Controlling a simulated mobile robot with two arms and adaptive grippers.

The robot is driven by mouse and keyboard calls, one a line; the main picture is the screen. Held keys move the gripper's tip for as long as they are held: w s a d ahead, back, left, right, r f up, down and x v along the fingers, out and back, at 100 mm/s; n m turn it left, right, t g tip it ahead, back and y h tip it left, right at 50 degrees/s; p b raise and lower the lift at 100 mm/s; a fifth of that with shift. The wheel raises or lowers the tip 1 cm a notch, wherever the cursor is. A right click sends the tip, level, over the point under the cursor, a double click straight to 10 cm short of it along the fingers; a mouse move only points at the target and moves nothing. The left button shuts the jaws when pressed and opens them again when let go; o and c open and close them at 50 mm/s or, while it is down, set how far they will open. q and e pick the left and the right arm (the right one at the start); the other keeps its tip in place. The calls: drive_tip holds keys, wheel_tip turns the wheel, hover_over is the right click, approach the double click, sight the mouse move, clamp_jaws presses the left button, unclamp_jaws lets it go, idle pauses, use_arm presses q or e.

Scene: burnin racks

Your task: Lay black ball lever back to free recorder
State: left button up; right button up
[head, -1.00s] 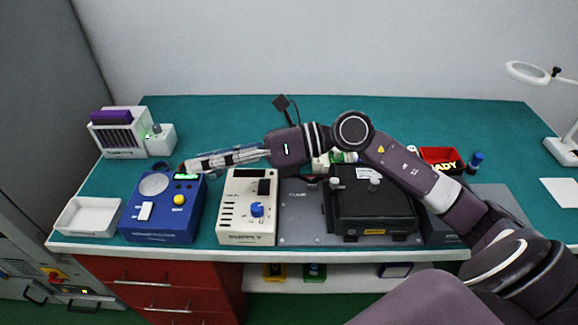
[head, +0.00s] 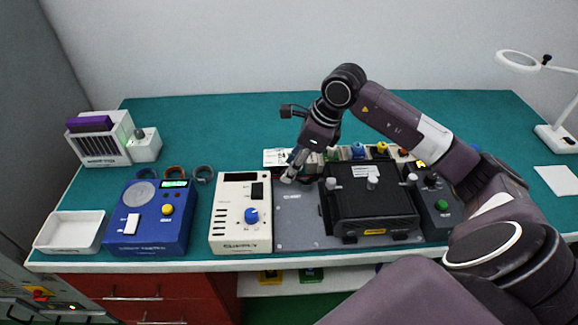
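The black recorder box (head: 368,212) sits on a grey fixture plate (head: 293,228) at the front of the bench, with pale knobs along its top back edge. I cannot clearly pick out the black ball lever; a dark round knob (head: 431,180) stands on the dark unit (head: 437,222) right of the recorder. My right gripper (head: 288,178) points down over the back left of the plate, left of the recorder. Its fingers look close together, but their gap and any contact are too small to tell. My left gripper is not in view.
Left of the plate stand a cream supply unit (head: 241,230), a blue tester (head: 150,232) and a white tray (head: 68,243). Several small coloured parts line the area behind the recorder. A magnifier lamp (head: 517,62) stands at right. The back of the bench is clear.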

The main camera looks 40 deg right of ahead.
drive_tip(key=shift+x, duration=0.85)
clamp_jaws()
